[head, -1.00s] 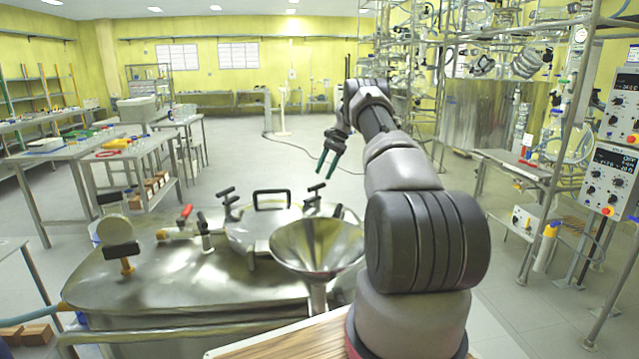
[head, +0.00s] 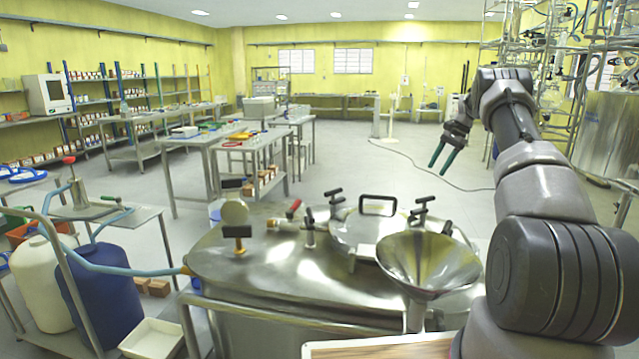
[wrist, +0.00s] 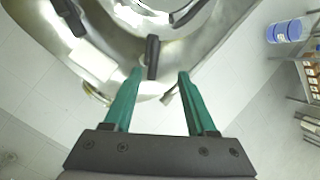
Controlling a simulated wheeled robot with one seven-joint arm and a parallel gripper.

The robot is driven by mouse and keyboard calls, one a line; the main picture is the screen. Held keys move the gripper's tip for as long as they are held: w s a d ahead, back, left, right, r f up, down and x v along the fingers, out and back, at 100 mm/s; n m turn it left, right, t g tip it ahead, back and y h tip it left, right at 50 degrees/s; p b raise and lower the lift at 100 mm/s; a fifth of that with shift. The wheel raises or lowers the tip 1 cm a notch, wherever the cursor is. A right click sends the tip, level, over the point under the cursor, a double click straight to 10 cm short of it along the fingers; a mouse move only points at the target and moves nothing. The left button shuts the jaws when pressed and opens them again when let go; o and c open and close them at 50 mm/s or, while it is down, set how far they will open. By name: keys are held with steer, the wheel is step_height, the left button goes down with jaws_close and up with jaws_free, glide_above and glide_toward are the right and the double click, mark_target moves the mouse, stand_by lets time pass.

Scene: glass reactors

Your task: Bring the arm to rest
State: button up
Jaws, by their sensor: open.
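My gripper (head: 443,157) is open and empty, with green fingers, raised in the air beyond the steel vessel in the head view. My arm is bent, reaching up and forward at the right. In the wrist view my gripper (wrist: 160,82) has its fingers apart, with nothing between them but the view of the vessel's lid fittings below. The steel vessel (head: 290,290) with its hatch and black handles stands in front of me. It also shows in the wrist view (wrist: 45,60).
A steel funnel (head: 428,262) stands on the vessel's right side, close to my arm. Left are a blue drum (head: 100,290), a white drum (head: 42,280) and a white tray (head: 152,338). Tables (head: 225,150) stand farther back. Glassware racks rise at the right.

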steer(key=s+a+r+n+t+h, duration=0.1)
steer(key=s+a+r, duration=0.25)
steer(key=r, duration=0.45)
steer(key=s+a+r+n, duration=0.1)
steer(key=s+a+r, duration=0.2)
steer(key=a+r, duration=0.35)
steer(key=s+a+r+n+t+h, duration=0.1)
steer(key=s+a+r, duration=0.2)
steer(key=s+r, duration=0.3)
steer(key=s+a+r+n+t, duration=0.1)
steer(key=s+a+r, duration=0.2)
steer(key=s+r, duration=0.25)
steer(key=s+a+r+n+t, duration=0.1)
steer(key=s+a, duration=0.2)
steer(key=s, duration=0.4)
steer(key=s+a+r+n, duration=0.1)
steer(key=s+a+r, duration=0.15)
steer(key=s, duration=0.55)
steer(key=s+a+f+n+t, duration=0.1)
steer(key=s+a+f, duration=0.1)
steer(key=s, duration=0.5)
steer(key=s+a+f+n+t, duration=0.1)
steer(key=s+f, duration=0.3)
steer(key=s, duration=0.4)
steer(key=shift+s+a+f+n+t+h, duration=0.25)
steer(key=shift+a+n+t+h, duration=0.05)
steer(key=shift+a+h, duration=0.1)
